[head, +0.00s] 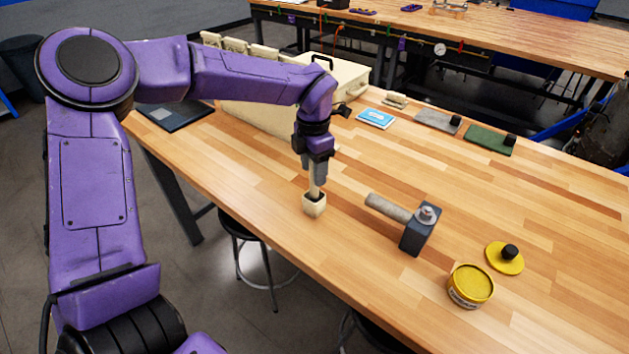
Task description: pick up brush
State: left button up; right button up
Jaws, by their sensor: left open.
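A pale brush (315,192) appears to stand upright in a small cream cup (314,207) near the table's front edge. Only a short part of its pale shaft shows; the rest is hidden by the gripper and the cup. My left gripper (314,181) points down right above the cup, with its open jaws at the upper part of the brush. I cannot tell whether the fingers touch it. My right gripper is not in view.
On the wooden table (260,215), a dark block with a grey cylinder (388,208) stands right of the cup. A yellow tin (470,287) and yellow disc (505,259) lie farther right. A cream case (265,118) stands behind my arm. A stool (245,229) is below the front edge.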

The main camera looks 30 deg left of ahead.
pick_arm(q)
jog(key=f, duration=0.2)
jog(key=shift+w+f+p, duration=0.3)
jog(key=shift+f, duration=0.1)
jog(key=shift+s+f, duration=0.1)
jog(key=shift+f, duration=0.25)
grip_shut()
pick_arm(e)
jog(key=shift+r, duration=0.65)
pick_arm(q)
jog(key=shift+r, duration=0.15)
notch_tip(320, 180, up, 10)
jog(key=shift+f+b, duration=0.1)
jog(key=shift+b, duration=0.9)
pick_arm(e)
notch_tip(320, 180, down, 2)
